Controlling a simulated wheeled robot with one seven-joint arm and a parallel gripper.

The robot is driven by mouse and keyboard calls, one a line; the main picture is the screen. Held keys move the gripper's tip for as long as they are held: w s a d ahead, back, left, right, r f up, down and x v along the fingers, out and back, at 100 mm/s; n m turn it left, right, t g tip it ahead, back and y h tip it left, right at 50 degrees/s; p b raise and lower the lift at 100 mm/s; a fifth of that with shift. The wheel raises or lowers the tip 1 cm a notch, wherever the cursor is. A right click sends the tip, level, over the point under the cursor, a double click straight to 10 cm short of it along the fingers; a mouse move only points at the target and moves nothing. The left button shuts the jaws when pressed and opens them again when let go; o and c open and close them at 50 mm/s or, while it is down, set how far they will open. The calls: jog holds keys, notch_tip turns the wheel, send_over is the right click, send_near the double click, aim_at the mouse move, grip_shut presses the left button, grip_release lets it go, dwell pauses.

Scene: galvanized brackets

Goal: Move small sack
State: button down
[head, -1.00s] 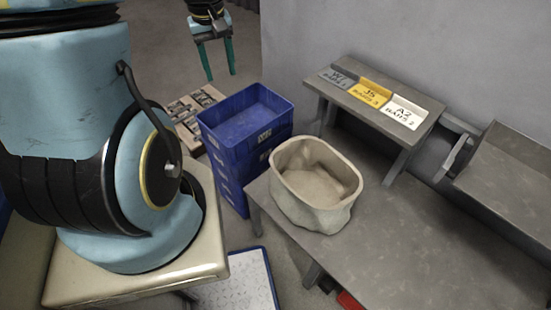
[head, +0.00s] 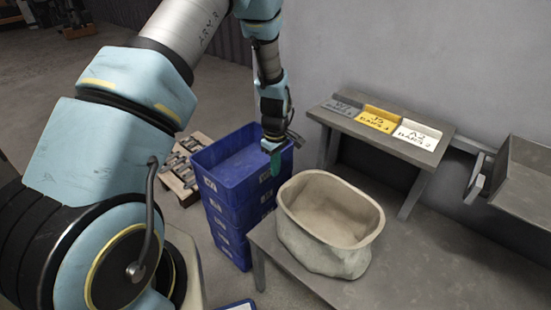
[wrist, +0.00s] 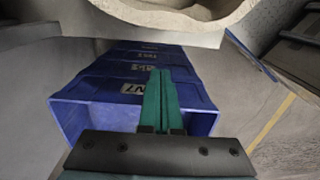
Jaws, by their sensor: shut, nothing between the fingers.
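The small sack (head: 322,240) is a beige, open-topped bag standing upright on the grey table (head: 420,265) in the head view. It looks empty inside, and its rim is wide open. Part of it also shows at the top of the wrist view (wrist: 175,18).
Blue crates (head: 231,203) stand stacked left of the table. A raised shelf (head: 350,126) with grey, yellow and white labelled trays stands behind the sack. A grey bin (head: 525,180) is at the right. A pallet (head: 180,168) lies on the floor behind the crates.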

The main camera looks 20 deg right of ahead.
jog(key=shift+s+d+f+p, duration=0.25)
jog(key=shift+s+d+f, duration=0.05)
jog(key=shift+s+f, duration=0.3)
jog(key=shift+s+d+f+p, duration=0.3)
jog(key=shift+s+d+f, duration=0.05)
jog(key=shift+s+f, duration=0.25)
jog(key=shift+s+d+f+p, duration=0.25)
jog(key=shift+s+d+f, duration=0.05)
jog(key=shift+s+f, duration=0.3)
